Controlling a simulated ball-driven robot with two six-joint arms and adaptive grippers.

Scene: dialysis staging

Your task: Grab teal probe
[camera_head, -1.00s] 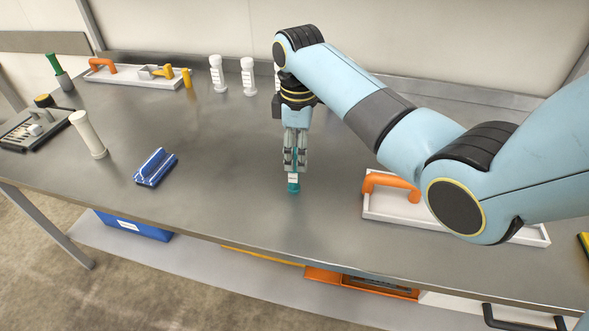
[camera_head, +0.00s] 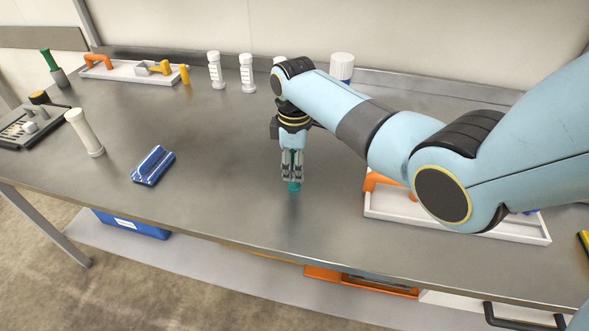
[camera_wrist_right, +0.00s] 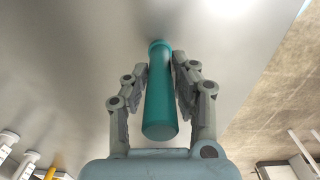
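The teal probe (camera_head: 294,187) stands about upright at the middle of the table, its lower end showing below my right gripper's fingertips (camera_head: 292,179). In the right wrist view the teal probe (camera_wrist_right: 160,95) lies lengthwise between the two fingers of my right gripper (camera_wrist_right: 161,68). The fingertips are very close to its sides; I cannot tell whether both press on it. My left gripper is not in view.
A white tray (camera_head: 380,213) with an orange handle (camera_head: 378,180) lies right of the gripper, under my arm. White bottles (camera_head: 216,70) stand at the back. The table is clear around the probe.

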